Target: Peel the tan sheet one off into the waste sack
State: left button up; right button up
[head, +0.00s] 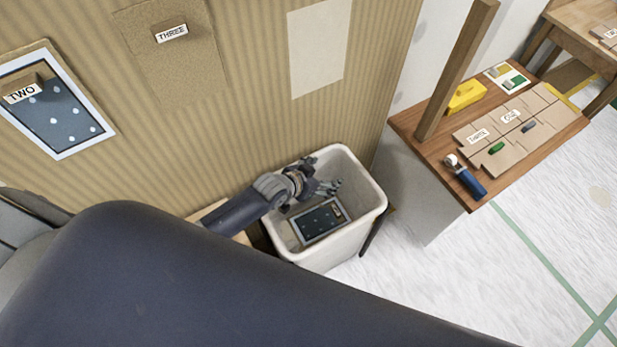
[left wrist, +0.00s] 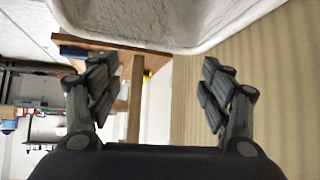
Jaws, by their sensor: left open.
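The waste sack (head: 370,205) is a pale open bin standing against the striped wall; its rim (left wrist: 160,45) also crosses the top of the left wrist view. A dark blue, white-dotted sheet with a pale border (head: 318,222) lies inside it; I cannot read a label on it. My left gripper (head: 325,188) is over the bin's mouth, above that sheet, apart from it. In the left wrist view its fingers (left wrist: 158,82) are spread with nothing between them. No tan sheet marked ONE shows on the wall; a bare pale patch (head: 318,45) is there. My right gripper is out of view.
Sheet TWO (head: 60,118), blue and dotted, and tan sheet THREE (head: 172,62) are on the wall. A wooden table (head: 478,196) at the right holds cards, a yellow block (head: 466,96) and a blue-handled tool (head: 465,178). A post rises from it. White floor lies right of the bin.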

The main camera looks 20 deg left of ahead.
pick_arm(q)
jog(key=v, duration=0.9)
jog(key=shift+r, duration=0.15)
jog(key=shift+s, duration=0.1)
